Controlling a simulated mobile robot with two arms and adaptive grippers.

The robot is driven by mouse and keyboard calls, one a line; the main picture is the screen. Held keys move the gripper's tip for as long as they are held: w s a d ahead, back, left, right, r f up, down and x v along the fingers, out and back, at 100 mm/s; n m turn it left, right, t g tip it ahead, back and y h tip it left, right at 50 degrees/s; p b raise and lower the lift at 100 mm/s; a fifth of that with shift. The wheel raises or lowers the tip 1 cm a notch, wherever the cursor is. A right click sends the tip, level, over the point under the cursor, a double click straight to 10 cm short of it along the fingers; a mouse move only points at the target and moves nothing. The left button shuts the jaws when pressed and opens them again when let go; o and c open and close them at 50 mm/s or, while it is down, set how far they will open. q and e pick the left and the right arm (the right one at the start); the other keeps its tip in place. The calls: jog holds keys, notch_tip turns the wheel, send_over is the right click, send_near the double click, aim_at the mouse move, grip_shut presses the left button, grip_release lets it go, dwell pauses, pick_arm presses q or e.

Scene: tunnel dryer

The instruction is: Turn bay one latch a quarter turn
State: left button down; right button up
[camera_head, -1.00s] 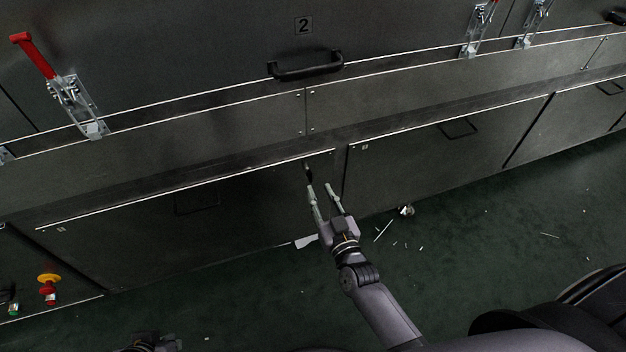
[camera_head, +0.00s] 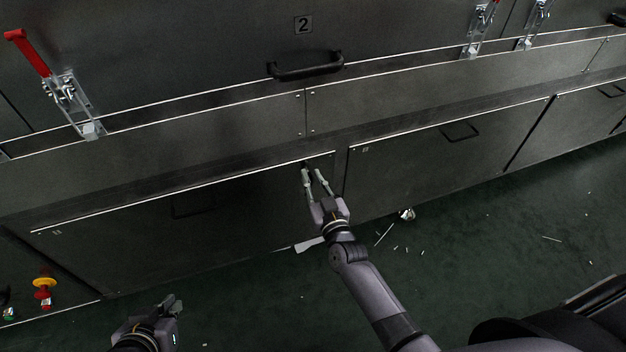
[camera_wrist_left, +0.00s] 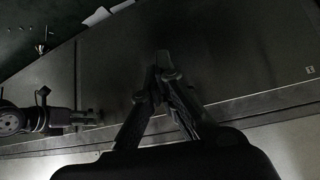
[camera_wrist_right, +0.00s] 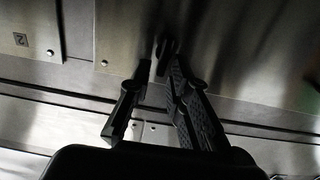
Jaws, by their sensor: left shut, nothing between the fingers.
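The bay one latch (camera_wrist_right: 161,60) is a small dark knob near the corner of a lower metal panel (camera_head: 240,215). It shows at the fingertips in the right wrist view. In the head view it is largely hidden by my right gripper (camera_head: 313,174), whose two fingers are apart and reach up to the panel's upper right corner. The tips lie close around the latch; I cannot tell whether they touch it. My left gripper (camera_head: 174,304) is low at the bottom left, shut and empty, apart from the panel. Its closed fingertips show in the left wrist view (camera_wrist_left: 162,68).
Red-handled toggle clamps (camera_head: 58,85) line the upper ledge. A black handle (camera_head: 306,66) sits below the "2" plate. A red and yellow emergency stop (camera_head: 43,290) is at lower left.

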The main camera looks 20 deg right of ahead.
grip_shut()
dwell(0.3)
